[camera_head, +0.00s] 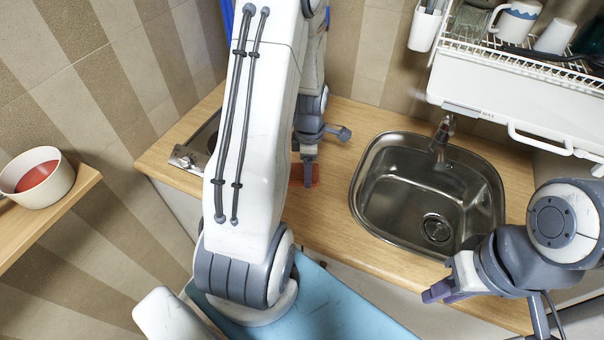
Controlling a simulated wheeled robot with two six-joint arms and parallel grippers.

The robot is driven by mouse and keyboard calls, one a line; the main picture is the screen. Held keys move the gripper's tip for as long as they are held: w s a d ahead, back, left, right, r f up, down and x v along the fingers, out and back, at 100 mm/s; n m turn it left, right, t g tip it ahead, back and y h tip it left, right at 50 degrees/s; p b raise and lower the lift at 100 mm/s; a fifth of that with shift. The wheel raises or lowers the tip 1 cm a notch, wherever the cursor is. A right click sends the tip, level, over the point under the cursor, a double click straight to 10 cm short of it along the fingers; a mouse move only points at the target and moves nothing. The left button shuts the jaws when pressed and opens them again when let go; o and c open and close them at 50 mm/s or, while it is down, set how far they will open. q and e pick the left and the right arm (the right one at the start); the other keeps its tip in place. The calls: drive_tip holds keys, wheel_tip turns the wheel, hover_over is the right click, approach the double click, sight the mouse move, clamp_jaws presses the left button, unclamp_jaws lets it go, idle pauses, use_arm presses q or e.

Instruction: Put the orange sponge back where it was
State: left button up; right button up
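The orange sponge (296,172) shows only in part on the wooden worktop, left of the sink. My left gripper (309,172) is right at the sponge, with a grey finger in front of it. The arm hides much of this gripper, so I cannot tell whether it is open or whether it grips the sponge. My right gripper (437,291) is at the front edge of the worktop, below the sink and well away from the sponge. Its fingers look closed together, with nothing seen in them.
A steel sink (400,190) with a tap (442,132) is set in the wooden worktop (333,222). A dark hob with a metal edge (184,158) is partly hidden behind my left arm. A dish rack (510,60) hangs upper right. A bowl (58,186) stands on a shelf (30,232) at left.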

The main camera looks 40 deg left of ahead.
sight(302, 169)
use_arm(q)
drive_tip(key=shift+a+f, duration=0.3)
drive_tip(key=shift+a, duration=0.2)
drive_tip(key=shift+a+f, duration=0.25)
drive_tip(key=shift+a, duration=0.2)
drive_tip(key=shift+a+f, duration=0.1)
drive_tip(key=shift+f, duration=0.15)
wheel_tip(302, 169, down, 3)
drive_tip(key=shift+f+p, duration=0.1)
drive_tip(key=shift+p, duration=0.65)
drive_tip(key=shift+f, duration=0.2)
drive_tip(key=shift+f, duration=0.2)
drive_tip(key=o, duration=1.3)
drive_tip(key=shift+o, duration=0.2)
